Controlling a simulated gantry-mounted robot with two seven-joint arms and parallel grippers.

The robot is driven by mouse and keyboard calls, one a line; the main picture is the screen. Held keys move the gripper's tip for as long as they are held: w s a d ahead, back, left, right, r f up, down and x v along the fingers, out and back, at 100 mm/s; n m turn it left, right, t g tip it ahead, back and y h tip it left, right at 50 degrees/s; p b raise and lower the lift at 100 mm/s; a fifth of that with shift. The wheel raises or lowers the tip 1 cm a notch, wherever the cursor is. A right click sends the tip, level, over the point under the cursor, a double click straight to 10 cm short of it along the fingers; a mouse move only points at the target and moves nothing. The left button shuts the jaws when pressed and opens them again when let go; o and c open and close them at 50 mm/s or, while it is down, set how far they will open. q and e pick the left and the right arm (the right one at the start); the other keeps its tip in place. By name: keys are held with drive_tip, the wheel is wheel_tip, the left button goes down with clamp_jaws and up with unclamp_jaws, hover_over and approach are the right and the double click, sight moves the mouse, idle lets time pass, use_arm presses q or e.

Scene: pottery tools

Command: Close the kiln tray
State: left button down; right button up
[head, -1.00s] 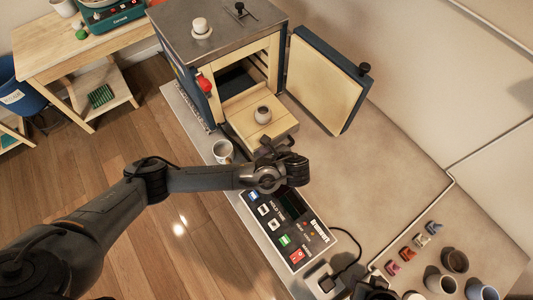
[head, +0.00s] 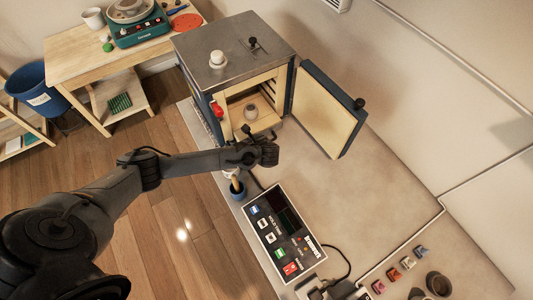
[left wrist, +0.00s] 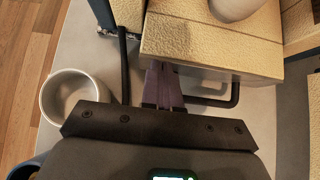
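The kiln (head: 235,50) stands at the back with its front open and its door (head: 328,108) swung out to the right. The pale kiln tray (head: 237,119) sits mostly inside the opening and carries a small grey pot (head: 251,112). In the left wrist view the tray's front (left wrist: 215,58) sticks out above a dark bent handle (left wrist: 236,92). My left gripper (head: 262,153) is at the tray's front. Its fingers (left wrist: 162,85) look shut together with nothing between them, their tips at or under the tray's front edge; contact is unclear. My right gripper is out of view.
A grey-white mug (left wrist: 75,97) stands just left of my left gripper. A blue cup (head: 237,190) with a brush is nearer. The controller box (head: 283,232) lies in front. The counter right of it (head: 370,205) is clear.

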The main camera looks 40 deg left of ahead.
sight(241, 134)
use_arm(q)
drive_tip(key=a, duration=0.1)
drive_tip(key=w+a, duration=0.1)
drive_tip(key=a, duration=0.3)
drive_tip(key=shift+w, duration=0.25)
drive_tip(key=shift+a, duration=0.1)
drive_tip(key=shift+a+f, duration=0.15)
drive_tip(key=shift+f, duration=0.05)
drive_tip(key=shift+s, duration=0.1)
